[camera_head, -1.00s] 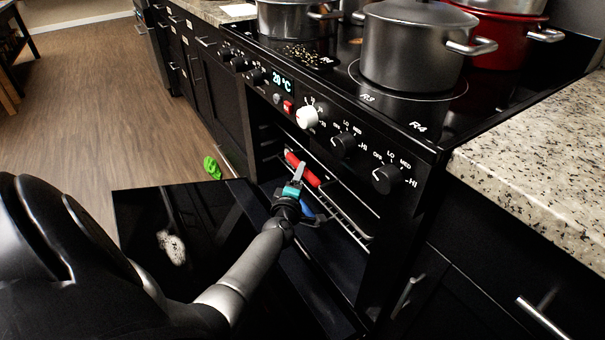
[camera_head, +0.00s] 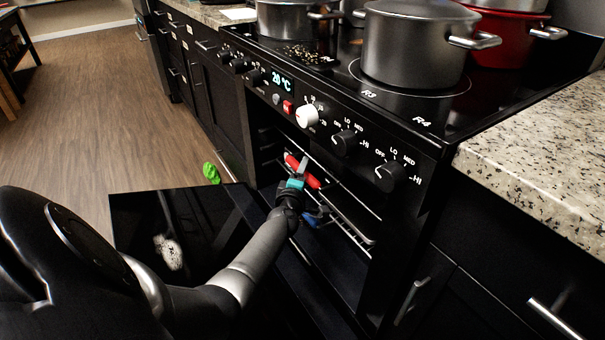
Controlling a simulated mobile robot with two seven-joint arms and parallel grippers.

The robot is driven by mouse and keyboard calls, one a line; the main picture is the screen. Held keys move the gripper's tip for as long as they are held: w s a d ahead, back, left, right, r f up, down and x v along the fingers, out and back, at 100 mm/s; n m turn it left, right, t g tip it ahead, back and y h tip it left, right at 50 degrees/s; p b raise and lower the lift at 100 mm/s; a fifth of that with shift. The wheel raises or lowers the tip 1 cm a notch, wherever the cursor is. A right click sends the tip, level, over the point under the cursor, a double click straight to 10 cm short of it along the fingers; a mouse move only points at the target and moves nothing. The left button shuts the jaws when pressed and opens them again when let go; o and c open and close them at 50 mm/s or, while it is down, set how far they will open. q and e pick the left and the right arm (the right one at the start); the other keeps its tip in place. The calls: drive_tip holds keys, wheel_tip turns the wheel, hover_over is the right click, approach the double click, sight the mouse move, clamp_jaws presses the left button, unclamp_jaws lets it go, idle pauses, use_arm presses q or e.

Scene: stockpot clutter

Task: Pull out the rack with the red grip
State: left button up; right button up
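The oven below the cooktop stands open. A rack with a red grip (camera_head: 313,182) shows inside, in its upper part. My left gripper (camera_head: 302,166) reaches in from the front, its fingers lying across the middle of the red grip, with red showing on both sides. I cannot tell whether the fingers are closed on it. A blue grip (camera_head: 316,218) shows lower down, partly hidden by my gripper. A wire rack (camera_head: 352,229) extends right of it. My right gripper is not in view.
The lowered oven door (camera_head: 150,215) lies in front of the oven. Knobs, including a white one (camera_head: 307,116), line the panel above the opening. A large pot (camera_head: 415,50) stands on the cooktop. A green object (camera_head: 211,173) is on the floor at left.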

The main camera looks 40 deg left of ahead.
use_arm(q)
clamp_jaws()
idle(0.5)
idle(0.9)
